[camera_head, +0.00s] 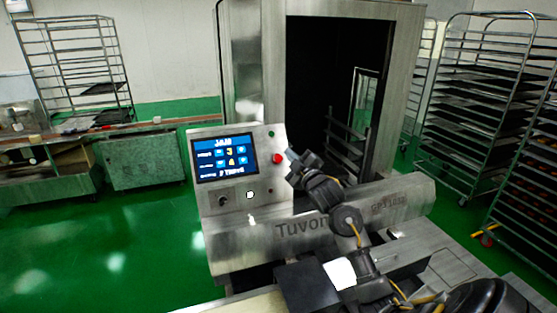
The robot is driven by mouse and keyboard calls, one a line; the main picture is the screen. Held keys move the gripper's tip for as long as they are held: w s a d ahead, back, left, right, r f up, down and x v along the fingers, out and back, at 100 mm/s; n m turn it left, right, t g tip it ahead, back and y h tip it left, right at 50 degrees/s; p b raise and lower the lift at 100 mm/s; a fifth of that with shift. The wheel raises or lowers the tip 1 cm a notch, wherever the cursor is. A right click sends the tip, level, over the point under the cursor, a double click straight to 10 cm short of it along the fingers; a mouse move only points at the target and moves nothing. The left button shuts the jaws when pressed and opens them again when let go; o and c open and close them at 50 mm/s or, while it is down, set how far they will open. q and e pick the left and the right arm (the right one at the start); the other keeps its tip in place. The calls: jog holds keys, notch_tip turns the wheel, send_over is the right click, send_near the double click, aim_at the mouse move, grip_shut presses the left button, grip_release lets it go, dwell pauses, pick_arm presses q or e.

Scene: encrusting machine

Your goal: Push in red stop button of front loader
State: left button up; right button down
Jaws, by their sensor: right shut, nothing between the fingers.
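The red stop button (278,158) sits on the right side of the front loader's control panel (233,196), just right of the blue screen (224,157). My right gripper (291,157) is shut and empty, with its tip close to the right side of the button. I cannot tell whether the tip touches it. The button is mostly uncovered. My right arm comes in from the lower right, across the front of the loader's metal body (400,195). My left gripper is not in view.
A dark open doorway in a metal frame (240,60) stands behind the loader. Tray racks stand at the right (470,110) and back left (75,70). A low metal bench (145,162) is at the left. The green floor (110,240) left of the loader is clear.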

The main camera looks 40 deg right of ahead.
aim_at(278, 159)
jog(key=w+d+f+b, duration=0.2)
jog(key=w+f+b, duration=0.3)
jog(key=w+b, duration=0.1)
jog(key=shift+w+d, duration=0.2)
jog(key=shift+w, duration=0.2)
jog(key=shift+f+b, duration=0.15)
jog(key=shift+b, duration=0.15)
dwell(1.7)
jog(key=shift+w+d+f, duration=0.1)
jog(key=shift+w+f, duration=0.05)
jog(key=shift+w, duration=0.15)
jog(key=shift+w+d+f+b, duration=0.15)
jog(key=shift+w+f+b, duration=0.05)
jog(key=shift+w+b, duration=0.2)
dwell(0.9)
jog(key=shift+s, duration=0.1)
jog(key=shift+s+a+r+p, duration=0.25)
jog(key=shift+s+r+p, duration=0.2)
jog(key=shift+s+p, duration=0.2)
